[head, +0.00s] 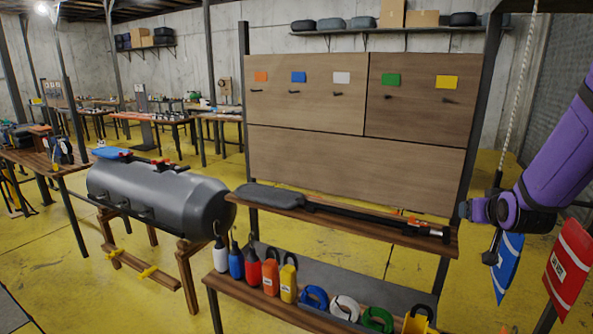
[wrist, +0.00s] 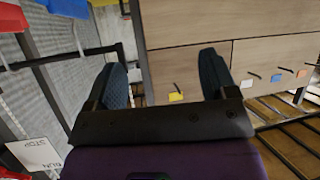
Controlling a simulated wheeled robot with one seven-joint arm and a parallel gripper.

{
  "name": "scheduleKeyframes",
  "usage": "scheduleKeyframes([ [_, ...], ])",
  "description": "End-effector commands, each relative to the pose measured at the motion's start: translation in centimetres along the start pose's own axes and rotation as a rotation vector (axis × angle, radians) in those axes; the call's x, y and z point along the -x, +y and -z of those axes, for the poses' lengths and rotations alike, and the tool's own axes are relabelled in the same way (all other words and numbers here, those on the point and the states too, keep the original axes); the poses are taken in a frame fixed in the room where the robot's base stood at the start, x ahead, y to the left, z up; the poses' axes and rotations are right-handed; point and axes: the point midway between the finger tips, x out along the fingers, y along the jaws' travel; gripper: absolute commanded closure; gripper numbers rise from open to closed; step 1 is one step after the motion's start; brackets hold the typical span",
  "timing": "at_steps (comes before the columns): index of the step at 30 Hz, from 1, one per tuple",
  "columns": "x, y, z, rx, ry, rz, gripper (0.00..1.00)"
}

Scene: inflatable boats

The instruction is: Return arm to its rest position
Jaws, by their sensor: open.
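My purple arm (head: 560,150) reaches in from the right edge of the head view, in front of the right post of the wooden board. My gripper (wrist: 165,76) is open in the wrist view. Its two dark padded fingers stand apart with nothing held between them. In the head view the end of the arm is small and dark, and its fingers are hard to make out. It is right of the bench's upper shelf (head: 345,223).
The board (head: 300,150) carries coloured tags and hooks. A paddle (head: 270,197) lies on the upper shelf; bottles and coiled rings are below. A grey inflatable tube (head: 150,195) rests on a stand at left. Blue (head: 507,262) and red (head: 570,260) hanging items are close to my arm.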

Motion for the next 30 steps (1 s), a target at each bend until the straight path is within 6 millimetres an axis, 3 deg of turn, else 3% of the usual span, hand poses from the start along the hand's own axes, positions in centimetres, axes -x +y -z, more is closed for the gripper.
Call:
scheduleKeyframes([
  [6,5.9,-3.6,2.0,0.031,-0.117,0.055,0.21],
  [14,14.1,-6.8,2.4,0.071,-0.269,0.120,0.21],
  [24,26.0,-8.8,0.2,0.139,-0.470,0.207,0.21],
  [30,31.3,-8.8,-1.7,0.178,-0.562,0.244,0.21],
])
